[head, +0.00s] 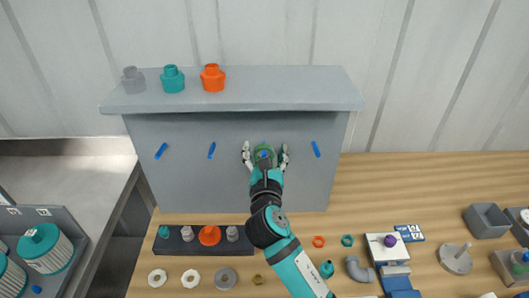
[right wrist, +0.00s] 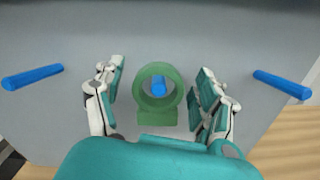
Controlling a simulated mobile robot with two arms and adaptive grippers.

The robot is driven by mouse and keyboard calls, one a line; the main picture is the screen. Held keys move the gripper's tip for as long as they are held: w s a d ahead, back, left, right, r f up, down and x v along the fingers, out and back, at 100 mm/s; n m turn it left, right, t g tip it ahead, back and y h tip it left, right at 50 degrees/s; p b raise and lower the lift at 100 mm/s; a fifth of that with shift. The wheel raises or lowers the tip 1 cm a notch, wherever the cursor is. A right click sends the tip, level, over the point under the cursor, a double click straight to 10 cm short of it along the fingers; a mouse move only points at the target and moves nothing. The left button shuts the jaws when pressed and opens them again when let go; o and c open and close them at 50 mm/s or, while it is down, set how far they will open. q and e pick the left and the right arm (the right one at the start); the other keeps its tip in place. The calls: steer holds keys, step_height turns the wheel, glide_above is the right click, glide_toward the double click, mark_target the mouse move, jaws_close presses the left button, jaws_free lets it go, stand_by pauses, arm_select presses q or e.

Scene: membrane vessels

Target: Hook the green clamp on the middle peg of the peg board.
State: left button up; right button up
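The grey peg board (head: 190,185) bears a row of slanted blue pegs. The green clamp (head: 264,150) is at the peg second from the right. In the right wrist view the clamp (right wrist: 158,115) is an upright ring on a block-shaped foot, with the blue peg's end (right wrist: 158,88) showing inside the ring. My right gripper (head: 265,156) is in front of the board, its fingers on either side of the clamp. In the right wrist view the gripper (right wrist: 157,98) is open, with gaps between fingers and clamp. My left gripper is out of view.
Blue pegs flank the gripper at left (right wrist: 32,77) and right (right wrist: 283,84). Grey, teal and orange vessels (head: 212,78) stand on the board's top shelf. A dark rack (head: 172,246), rings and small fittings lie on the wooden table (head: 410,190) in front and at right.

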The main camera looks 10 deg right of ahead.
steer(key=shift+s, duration=0.15)
steer(key=s+a, duration=0.2)
steer(key=s, duration=0.9)
steer(key=shift+s+a, duration=0.15)
steer(key=shift+s, duration=0.15)
